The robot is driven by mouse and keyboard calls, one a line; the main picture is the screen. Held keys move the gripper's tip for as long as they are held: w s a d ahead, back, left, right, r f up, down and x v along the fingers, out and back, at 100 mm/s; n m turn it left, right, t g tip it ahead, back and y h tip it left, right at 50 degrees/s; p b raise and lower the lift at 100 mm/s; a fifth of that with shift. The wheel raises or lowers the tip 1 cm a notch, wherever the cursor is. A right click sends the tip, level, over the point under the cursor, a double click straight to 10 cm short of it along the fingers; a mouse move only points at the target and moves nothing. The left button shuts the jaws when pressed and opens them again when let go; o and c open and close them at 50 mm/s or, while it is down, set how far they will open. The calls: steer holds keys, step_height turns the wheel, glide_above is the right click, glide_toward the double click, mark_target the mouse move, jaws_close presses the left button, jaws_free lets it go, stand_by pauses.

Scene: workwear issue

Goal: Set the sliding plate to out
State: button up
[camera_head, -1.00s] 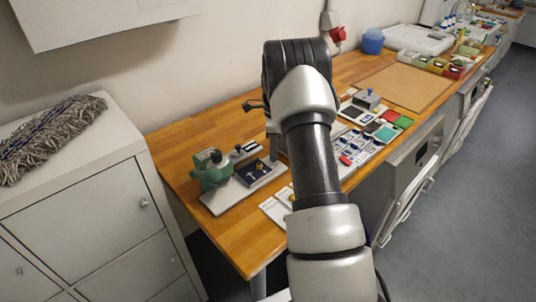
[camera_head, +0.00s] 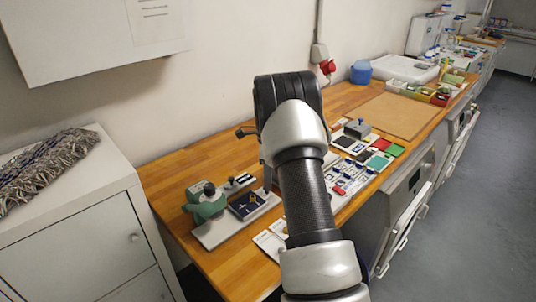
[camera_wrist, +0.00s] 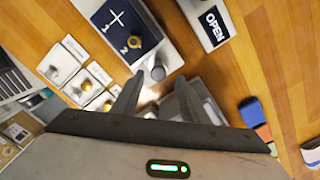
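In the wrist view my gripper (camera_wrist: 160,88) points down at the bench with its two fingers apart. A round metal knob (camera_wrist: 158,72) on a white base shows between and just beyond the fingertips; contact cannot be told. A grey metal piece (camera_wrist: 210,108) lies partly hidden behind the right finger. I cannot tell for sure which part is the sliding plate. A dark blue panel (camera_wrist: 112,22) with a white cross, numbers and a brass knob (camera_wrist: 135,41) sits on the same base. The base (camera_head: 215,236) also shows in the head view, with the blue panel (camera_head: 247,205).
A green device (camera_head: 205,206) stands at the base's left end. White cards with knobs (camera_wrist: 85,85) lie at left. Coloured blocks (camera_wrist: 256,116) lie at right. Bare wood (camera_head: 170,178) lies behind the base.

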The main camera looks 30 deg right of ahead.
step_height(320, 180, up, 16)
steer(key=shift+f, duration=0.15)
stand_by(0.4)
